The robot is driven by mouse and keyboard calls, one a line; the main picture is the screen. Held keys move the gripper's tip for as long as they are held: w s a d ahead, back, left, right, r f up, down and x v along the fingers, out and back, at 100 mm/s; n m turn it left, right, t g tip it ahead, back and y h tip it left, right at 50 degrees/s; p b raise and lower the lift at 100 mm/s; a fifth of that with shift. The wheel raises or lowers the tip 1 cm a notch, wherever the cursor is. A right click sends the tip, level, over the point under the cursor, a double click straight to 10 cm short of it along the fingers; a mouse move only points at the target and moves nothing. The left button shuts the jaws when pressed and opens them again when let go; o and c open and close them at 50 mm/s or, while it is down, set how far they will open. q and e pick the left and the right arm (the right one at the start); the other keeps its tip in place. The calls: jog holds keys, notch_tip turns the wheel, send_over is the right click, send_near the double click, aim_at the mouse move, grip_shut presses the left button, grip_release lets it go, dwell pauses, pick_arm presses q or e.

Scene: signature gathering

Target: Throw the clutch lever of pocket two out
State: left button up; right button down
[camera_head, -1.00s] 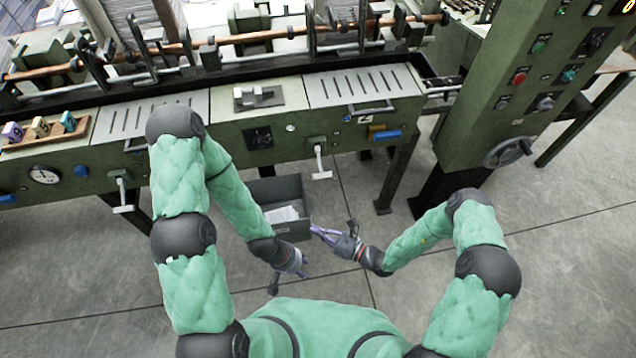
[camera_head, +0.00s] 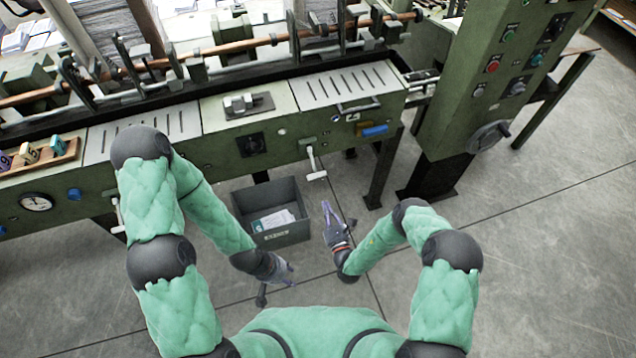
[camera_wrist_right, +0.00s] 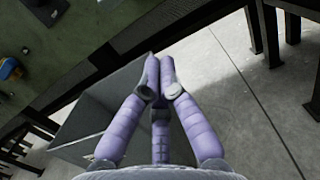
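Two levers with pale handles hang from the green machine's front. One lever (camera_head: 313,164) is at the middle, and another (camera_head: 117,214) is at the left, partly hidden by my left arm. I cannot read which belongs to pocket two. My right gripper (camera_head: 327,208) is below and slightly right of the middle lever, apart from it, fingers pointing towards the machine. Its purple fingers meet at the tips in the right wrist view (camera_wrist_right: 157,78), with nothing seen between them. My left gripper (camera_head: 288,275) is low, in front of the grey bin; its fingers are too small to judge.
The open grey bin (camera_head: 284,238) with papers stands on the floor under the machine front. It also shows beside my right fingers in the wrist view (camera_wrist_right: 80,148). A control column (camera_head: 455,110) with a handwheel (camera_head: 489,136) stands right.

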jog(key=shift+w, duration=0.1)
jog(key=f+b+x, duration=0.1)
jog(key=b+x, duration=0.2)
jog(key=x, duration=0.6)
jog(key=shift+s+d+r, duration=0.1)
jog(key=shift+s+r, duration=0.15)
jog(key=shift+r, duration=0.95)
jog(key=shift+s+r, duration=0.2)
jog(key=shift+r, duration=1)
jog(key=shift+p, duration=0.3)
